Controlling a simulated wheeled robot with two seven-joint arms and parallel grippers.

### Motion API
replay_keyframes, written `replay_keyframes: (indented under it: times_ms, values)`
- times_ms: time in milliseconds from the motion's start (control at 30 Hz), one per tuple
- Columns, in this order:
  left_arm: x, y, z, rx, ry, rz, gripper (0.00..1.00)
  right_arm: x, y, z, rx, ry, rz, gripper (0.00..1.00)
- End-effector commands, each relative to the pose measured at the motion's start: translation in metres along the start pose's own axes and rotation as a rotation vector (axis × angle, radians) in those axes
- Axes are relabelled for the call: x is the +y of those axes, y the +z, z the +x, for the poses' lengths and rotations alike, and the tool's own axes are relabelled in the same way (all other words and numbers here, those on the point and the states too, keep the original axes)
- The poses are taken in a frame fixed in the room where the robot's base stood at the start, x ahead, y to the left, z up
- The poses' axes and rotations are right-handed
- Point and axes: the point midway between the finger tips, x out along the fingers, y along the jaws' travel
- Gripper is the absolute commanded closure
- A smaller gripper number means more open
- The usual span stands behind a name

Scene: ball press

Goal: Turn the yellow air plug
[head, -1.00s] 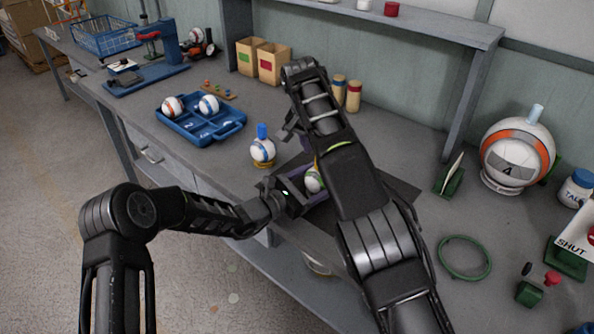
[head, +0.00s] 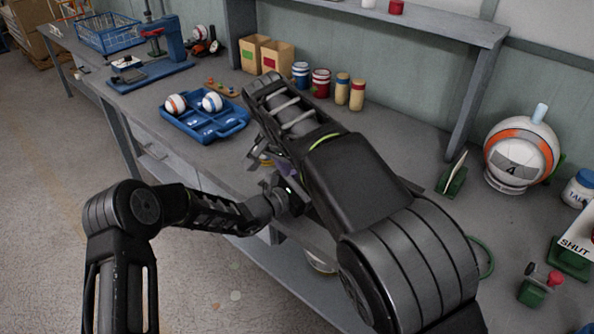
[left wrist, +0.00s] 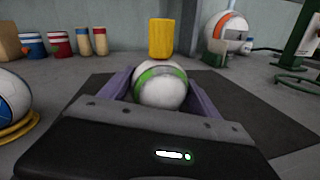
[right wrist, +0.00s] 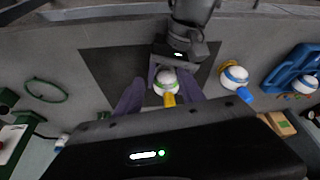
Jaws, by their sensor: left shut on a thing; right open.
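A white ball with a green band (left wrist: 160,88) sits over the dark mat (left wrist: 245,100). A yellow air plug (left wrist: 161,38) stands upright on its top. My left gripper (left wrist: 160,96) is shut on the ball, with its purple fingers on either side. The right wrist view shows the ball (right wrist: 164,78) and yellow plug (right wrist: 169,100) from above. My right gripper (right wrist: 160,90) is open there, its purple fingers spread on either side of ball and plug; I cannot tell whether they touch. In the head view my right arm hides the ball and plug.
A ball with a blue plug (right wrist: 235,77) stands on a yellow ring beside the mat. A blue tray (head: 228,128) with two balls lies beyond. A green ring (right wrist: 47,90), a large ball (head: 520,152) and a SHUT sign (head: 575,245) are on the right.

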Motion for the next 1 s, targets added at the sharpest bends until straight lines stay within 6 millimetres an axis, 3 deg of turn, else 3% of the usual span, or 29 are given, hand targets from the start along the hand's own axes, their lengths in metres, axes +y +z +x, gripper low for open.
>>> replay_keyframes:
  times_ms: [300,467,567,800,900,1000]
  values:
    - [0.000,0.000,0.000,0.000,0.000,0.000,0.70,0.000,-0.003,0.002,0.006,-0.002,0.000,0.54]
    - [0.000,0.000,0.000,-0.001,0.000,0.000,0.70,0.001,-0.028,0.018,0.063,-0.028,-0.007,0.54]
    - [0.000,0.000,0.000,-0.001,0.000,0.000,0.70,0.003,-0.061,0.036,0.142,-0.065,-0.024,0.54]
    - [0.000,0.001,0.000,-0.001,0.000,0.000,0.70,0.010,-0.166,0.091,0.424,-0.219,-0.158,0.54]
    - [0.000,0.001,0.000,-0.001,0.000,0.000,0.70,0.013,-0.201,0.110,0.545,-0.311,-0.256,0.54]
    - [0.000,0.001,0.000,-0.001,0.000,0.000,0.70,0.014,-0.222,0.123,0.648,-0.416,-0.366,0.54]
